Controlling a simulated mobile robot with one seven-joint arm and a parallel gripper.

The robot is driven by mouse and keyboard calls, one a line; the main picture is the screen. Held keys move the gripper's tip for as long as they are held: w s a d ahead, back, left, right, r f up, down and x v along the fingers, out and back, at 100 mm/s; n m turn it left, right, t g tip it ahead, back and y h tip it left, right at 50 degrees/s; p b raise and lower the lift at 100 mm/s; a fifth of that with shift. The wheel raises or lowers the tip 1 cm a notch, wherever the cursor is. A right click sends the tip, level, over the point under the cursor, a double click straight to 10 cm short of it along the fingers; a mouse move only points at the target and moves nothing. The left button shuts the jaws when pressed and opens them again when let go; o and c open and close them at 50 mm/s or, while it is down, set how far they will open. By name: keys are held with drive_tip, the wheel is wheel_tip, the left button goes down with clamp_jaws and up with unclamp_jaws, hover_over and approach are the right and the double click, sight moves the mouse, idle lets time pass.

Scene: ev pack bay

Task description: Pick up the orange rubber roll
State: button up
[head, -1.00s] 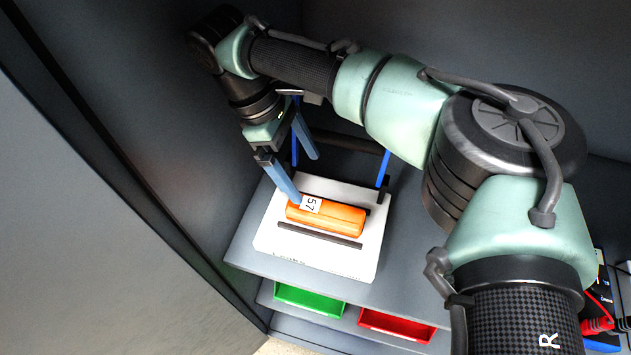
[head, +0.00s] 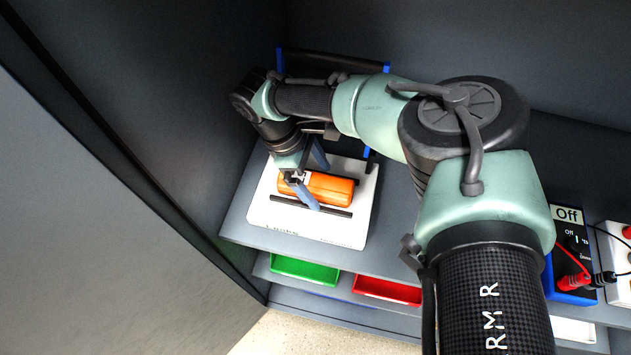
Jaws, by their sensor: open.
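The orange rubber roll (head: 330,189) lies on its side on a white board (head: 345,233), between dark strips. My gripper (head: 316,183) is open at the left end of the roll, pointing down. One blue-grey finger is on the near side of the roll and the other shows on its far side. The fingers partly cover the roll's left end and most of its white label. I cannot tell whether the fingers touch the roll.
A green tray (head: 304,271) and a red tray (head: 387,291) sit on the level below the board's shelf. A dark cabinet wall rises close on the left. A blue-and-black device labelled Off (head: 570,243), with red and black leads, stands at the right.

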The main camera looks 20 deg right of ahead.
drive_tip(key=shift+s+f, duration=0.1)
clamp_jaws()
idle(0.5)
